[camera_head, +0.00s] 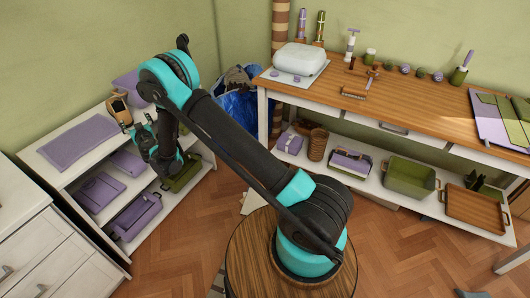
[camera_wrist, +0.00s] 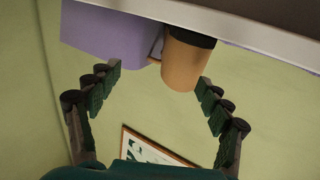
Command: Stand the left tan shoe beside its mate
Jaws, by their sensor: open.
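A tan shoe (camera_head: 118,108) is on the white top of the left shelf unit, to the right of the purple mat. In the wrist view a tan rounded part with a dark band, apparently the shoe's end (camera_wrist: 183,62), shows between the spread fingers, against the pale shelf edge. My gripper (camera_head: 145,122) is beside the shelf top, close to the shoe's right. Its fingers also show in the wrist view (camera_wrist: 159,78), open, with gaps on both sides of the tan part. I cannot make out a second tan shoe as a separate thing.
A purple mat (camera_head: 78,143) covers much of the shelf top. A purple box (camera_wrist: 105,32) is close to the tan part in the wrist view. A blue bag (camera_head: 238,105) stands in the corner. The wooden bench (camera_head: 420,98) is at right.

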